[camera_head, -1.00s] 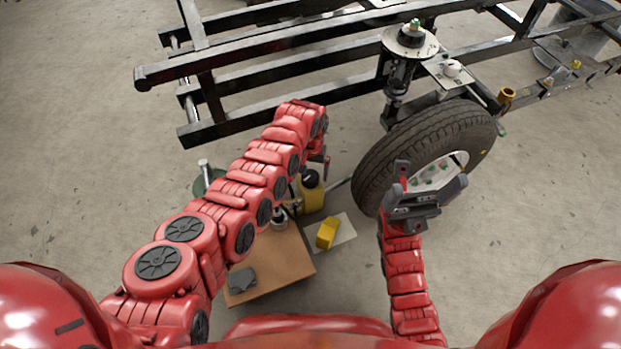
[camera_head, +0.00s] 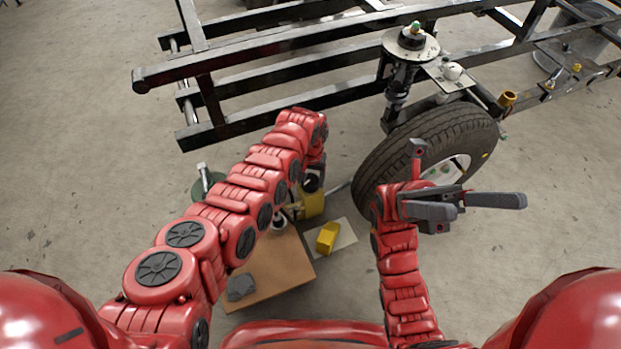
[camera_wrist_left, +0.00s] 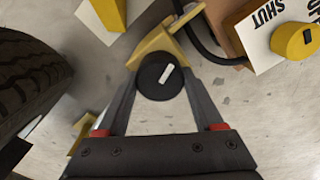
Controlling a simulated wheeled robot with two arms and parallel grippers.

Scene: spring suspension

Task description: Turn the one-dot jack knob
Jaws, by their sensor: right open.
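A yellow jack (camera_head: 312,206) with a black round knob (camera_head: 312,183) on top stands on the floor left of the tyre. In the left wrist view the knob (camera_wrist_left: 158,77) bears a white bar mark and sits on the yellow jack body (camera_wrist_left: 165,42); I see no dot. My left gripper (camera_wrist_left: 160,76) has its fingertips on either side of the knob, close to its rim; whether they press on it is unclear. In the head view that gripper (camera_head: 316,168) is mostly hidden by my forearm. My right gripper (camera_head: 465,207) is open and empty in front of the wheel.
The tyre (camera_head: 395,150) hangs under the black frame (camera_head: 260,75). A cardboard box (camera_head: 268,268) and a yellow block (camera_head: 327,238) on a white card lie nearby. A panel reading "SHUT" (camera_wrist_left: 268,32) and a black cable (camera_wrist_left: 195,48) are beside the jack.

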